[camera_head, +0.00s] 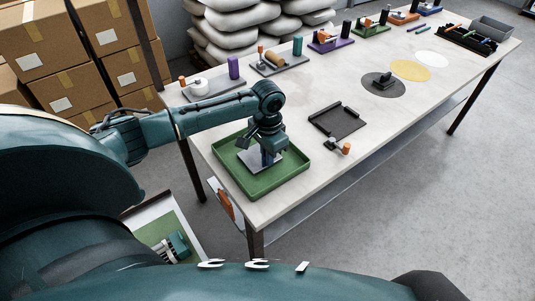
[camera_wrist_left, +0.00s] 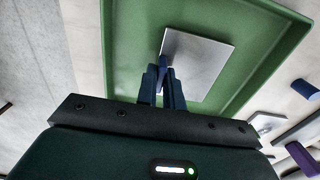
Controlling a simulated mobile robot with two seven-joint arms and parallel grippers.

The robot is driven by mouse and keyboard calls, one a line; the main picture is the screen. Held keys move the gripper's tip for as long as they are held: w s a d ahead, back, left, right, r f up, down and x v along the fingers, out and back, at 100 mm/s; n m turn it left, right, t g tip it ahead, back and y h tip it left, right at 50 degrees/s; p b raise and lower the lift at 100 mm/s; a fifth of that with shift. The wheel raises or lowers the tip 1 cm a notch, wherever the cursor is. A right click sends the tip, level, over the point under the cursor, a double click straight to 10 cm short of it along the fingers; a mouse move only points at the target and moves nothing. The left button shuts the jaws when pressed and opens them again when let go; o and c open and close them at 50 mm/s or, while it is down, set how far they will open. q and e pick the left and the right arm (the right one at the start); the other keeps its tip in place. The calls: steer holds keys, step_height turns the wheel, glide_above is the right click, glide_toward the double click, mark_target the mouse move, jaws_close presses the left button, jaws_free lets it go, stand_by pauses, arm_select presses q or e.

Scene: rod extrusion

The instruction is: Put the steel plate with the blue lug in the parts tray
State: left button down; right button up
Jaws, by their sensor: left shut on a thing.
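The steel plate (camera_head: 258,160) is a flat silver square under my left gripper (camera_head: 265,146), within the outline of the green parts tray (camera_head: 239,177). In the left wrist view the plate (camera_wrist_left: 206,62) shows over the tray's green floor (camera_wrist_left: 130,40). My left gripper (camera_wrist_left: 165,88) is shut on the plate's blue lug (camera_wrist_left: 167,72), at the plate's near edge. I cannot tell whether the plate touches the tray floor. The gripper hides part of the plate in the head view. My right gripper is not in view.
The tray stands at the table's near end. A dark plate (camera_head: 337,121) with raised edges lies to its right, beside a small orange-ended part (camera_head: 345,149). A grey disc (camera_head: 373,91) and several coloured fixtures stand farther back. The table surface between them is clear.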

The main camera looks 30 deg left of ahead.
arm_select(q)
steer(key=c, duration=1.5)
jaws_free()
steer(key=shift+f, duration=0.1)
step_height(320, 180, up, 12)
steer(key=d+f, duration=0.3)
steer(key=s+d+f+t+h, duration=0.1)
steer(key=d+f, duration=0.2)
steer(key=s+d+f+m+t+h, duration=0.1)
steer(key=d+f, duration=0.2)
steer(key=s+d+f+t+h, duration=0.3)
steer(key=s+d+f, duration=0.15)
steer(key=d, duration=0.25)
steer(key=s+f+n+t, duration=0.1)
steer(key=s+t, duration=0.1)
steer(key=s, duration=0.2)
steer(key=s+a+f+t+y, duration=0.1)
steer(key=s+f, duration=0.1)
steer(key=s, duration=0.2)
steer(key=s+a+f+n+t, duration=0.1)
steer(key=s+t, duration=0.1)
steer(key=s, duration=0.2)
steer(key=shift+a+f+n+t+y, duration=0.25)
steer(key=shift+n+t+y, duration=0.05)
steer(key=shift+y, duration=0.1)
